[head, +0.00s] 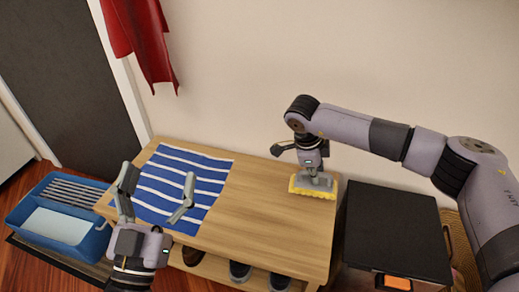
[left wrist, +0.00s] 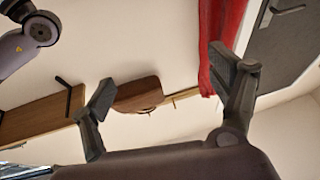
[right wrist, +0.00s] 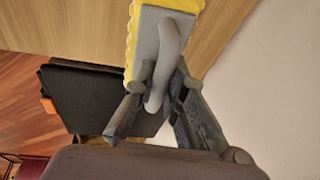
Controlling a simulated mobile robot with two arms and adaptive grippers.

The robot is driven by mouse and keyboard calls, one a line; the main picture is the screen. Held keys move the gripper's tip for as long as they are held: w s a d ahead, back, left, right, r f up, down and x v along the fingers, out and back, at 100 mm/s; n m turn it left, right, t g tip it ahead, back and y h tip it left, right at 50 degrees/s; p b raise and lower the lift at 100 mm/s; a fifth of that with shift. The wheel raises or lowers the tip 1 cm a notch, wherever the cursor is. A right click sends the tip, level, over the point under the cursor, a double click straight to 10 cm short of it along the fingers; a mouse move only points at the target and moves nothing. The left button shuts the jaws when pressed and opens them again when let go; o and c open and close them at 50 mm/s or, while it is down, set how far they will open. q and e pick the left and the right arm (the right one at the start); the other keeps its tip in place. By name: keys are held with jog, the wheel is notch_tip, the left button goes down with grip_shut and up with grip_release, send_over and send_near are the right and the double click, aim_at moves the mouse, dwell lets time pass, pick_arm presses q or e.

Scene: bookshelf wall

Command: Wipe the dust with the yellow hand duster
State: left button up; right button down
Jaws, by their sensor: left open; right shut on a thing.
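The yellow hand duster (head: 314,188) has a grey back and handle and a yellow pad. It is at the right end of the wooden bench (head: 262,205), pad side down, touching or just above the top; I cannot tell which. My right gripper (head: 314,172) is shut on its handle; the duster (right wrist: 160,45) and right gripper (right wrist: 155,105) also show in the right wrist view. My left gripper (head: 155,195) is open and empty, in front of the bench's left part; its fingers (left wrist: 168,85) are spread in the left wrist view. I cannot make out any dust on the bench.
A blue and white striped cloth (head: 185,185) covers the bench's left part. Shoes (head: 240,271) stand below the bench top. A blue tray (head: 60,215) is on the floor at left. A black box (head: 395,230) stands at right. A red cloth (head: 142,40) hangs above.

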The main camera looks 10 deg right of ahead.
jog(key=shift+r+p, duration=0.4)
jog(key=shift+r, duration=0.35)
jog(key=shift+r+p, duration=0.35)
jog(key=shift+r, duration=0.15)
jog(key=shift+r+p, duration=0.35)
jog(key=shift+r, duration=0.15)
pick_arm(q)
notch_tip(320, 180, down, 13)
jog(key=a+g+y, duration=0.1)
jog(key=g+y, duration=0.2)
jog(key=g, duration=0.4)
jog(key=shift+s+a+g+p, duration=0.3)
jog(key=shift+s+a+g, duration=0.05)
jog(key=shift+a+g, duration=0.05)
pick_arm(e)
jog(key=shift+r, duration=0.45)
pick_arm(q)
jog(key=shift+r, duration=0.15)
